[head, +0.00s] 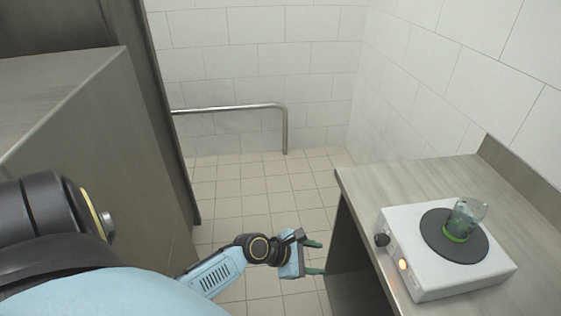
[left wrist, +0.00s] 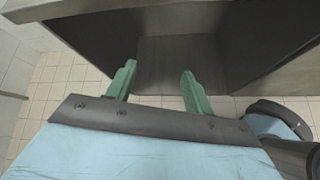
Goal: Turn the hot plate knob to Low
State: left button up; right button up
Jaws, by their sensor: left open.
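The hot plate (head: 425,286) is a white box with a dark round plate, standing on the counter at the right of the head view. Its black knob (head: 382,240) is on the front face, beside a glowing orange light (head: 403,264). The knob's setting is too small to read. My left gripper (head: 314,258) is open and empty, left of the counter and lower than its top, apart from the knob. In the left wrist view its green fingers (left wrist: 159,82) are spread before the open space under the counter. My right gripper is not in view.
A clear beaker with green contents (head: 463,220) stands on the dark plate (head: 440,245). The wooden counter (head: 400,185) has a front edge near my left gripper. A metal rail (head: 235,108) is on the back wall. The tiled floor between is free.

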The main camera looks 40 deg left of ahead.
pick_arm(q)
jog(key=s+a+f+m+g+y+b, duration=0.1)
jog(key=s+f+m, duration=0.3)
jog(key=f, duration=0.6)
jog(key=s+a+f+m+g+y+b, duration=0.1)
jog(key=s+f+m, duration=0.3)
jog(key=f, duration=0.5)
jog(key=shift+s+f+m+g+y, duration=0.4)
jog(key=shift+s+g+y, duration=0.3)
jog(key=shift+s, duration=0.55)
jog(key=s+d+f+m+g+y+b, duration=0.1)
jog(key=s+f+m, duration=0.5)
jog(key=s, duration=0.3)
jog(key=s+f+m+g+b, duration=0.1)
jog(key=s+f+m+g, duration=0.1)
jog(key=s+f+m, duration=0.3)
jog(key=s+d+f+m+g+y+b, duration=0.1)
jog(key=s+f+m, duration=0.5)
jog(key=s, duration=0.7)
jog(key=shift+s+d+f+m+g+y+b, duration=0.35)
jog(key=shift+m+g, duration=0.15)
jog(key=shift+m, duration=0.6)
